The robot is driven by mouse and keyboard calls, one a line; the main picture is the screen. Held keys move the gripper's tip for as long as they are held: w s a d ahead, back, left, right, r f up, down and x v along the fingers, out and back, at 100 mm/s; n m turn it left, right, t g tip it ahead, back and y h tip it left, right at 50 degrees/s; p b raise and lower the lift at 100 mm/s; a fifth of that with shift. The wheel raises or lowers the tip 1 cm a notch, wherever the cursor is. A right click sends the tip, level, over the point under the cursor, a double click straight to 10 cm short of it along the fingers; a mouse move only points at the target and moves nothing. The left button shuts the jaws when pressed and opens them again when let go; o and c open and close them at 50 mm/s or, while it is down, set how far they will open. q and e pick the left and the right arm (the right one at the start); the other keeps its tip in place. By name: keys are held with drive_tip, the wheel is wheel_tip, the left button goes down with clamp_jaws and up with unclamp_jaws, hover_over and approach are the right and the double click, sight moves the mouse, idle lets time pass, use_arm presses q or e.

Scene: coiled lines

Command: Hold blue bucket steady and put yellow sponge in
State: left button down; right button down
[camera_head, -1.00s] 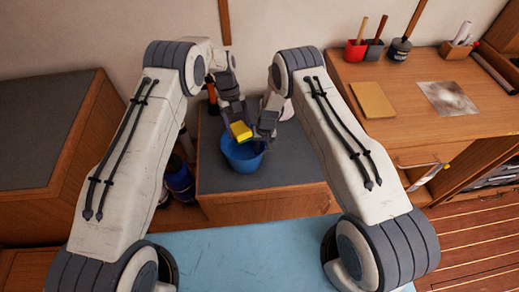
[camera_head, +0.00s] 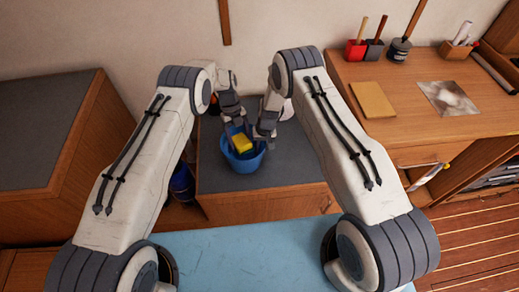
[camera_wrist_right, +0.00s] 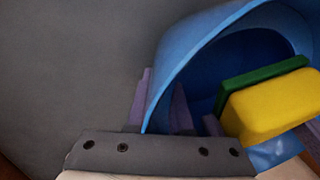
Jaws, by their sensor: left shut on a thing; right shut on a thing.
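The blue bucket (camera_head: 243,163) stands upright on the dark top of the low cabinet. My right gripper (camera_head: 264,140) is shut on its rim at the right side; in the right wrist view its fingers (camera_wrist_right: 160,108) straddle the bucket wall (camera_wrist_right: 185,50). My left gripper (camera_head: 237,133) is shut on the yellow sponge (camera_head: 243,144) and holds it at the bucket's mouth. The right wrist view shows the sponge (camera_wrist_right: 272,105) with its green layer, in front of the bucket's inside. The fingertips of the left gripper are partly hidden in the head view.
The low cabinet (camera_head: 290,165) has bare top right of the bucket. A wooden desk (camera_head: 430,125) at right holds a tan pad (camera_head: 372,100), red and black containers, and a pen box (camera_head: 458,48). A dark-topped cabinet (camera_head: 45,120) stands at left.

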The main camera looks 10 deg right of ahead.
use_arm(q)
drive_tip(key=shift+f, duration=0.2)
unclamp_jaws()
drive_tip(key=shift+d, duration=0.1)
drive_tip(key=shift+w+r, duration=0.1)
drive_tip(key=shift+r, duration=0.15)
drive_tip(key=v, duration=1.1)
drive_tip(key=shift+a+r, duration=0.25)
drive_tip(key=shift+a, duration=0.05)
